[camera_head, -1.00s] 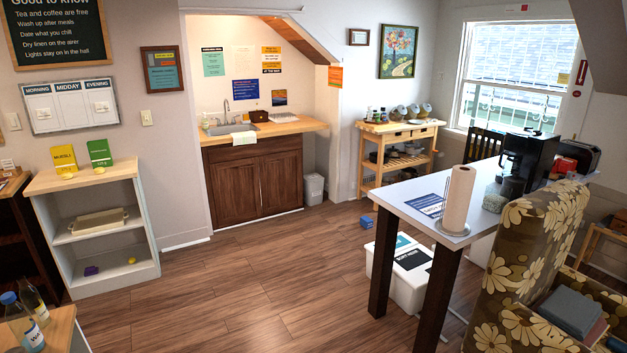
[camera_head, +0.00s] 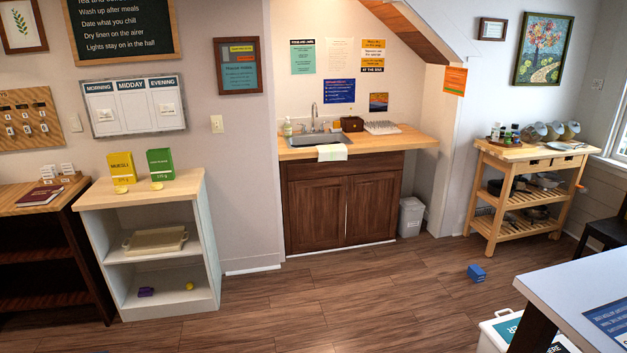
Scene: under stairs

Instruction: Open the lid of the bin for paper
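A small grey bin (camera_head: 411,217) stands on the floor just right of the dark wooden sink cabinet; its top looks closed. A white box (camera_head: 489,338) with a teal label and a dark label on top is at the bottom right, partly cut off by the frame and partly hidden by the table. I cannot read a paper label on either one, so I cannot tell which is the bin for paper. Neither of my grippers is in view.
A white table (camera_head: 575,290) with a dark leg is at the lower right. A blue block (camera_head: 477,272) lies on the floor. A white shelf (camera_head: 211,265) stands left, a wooden trolley (camera_head: 483,200) right of the sink cabinet (camera_head: 345,208). The middle floor is clear.

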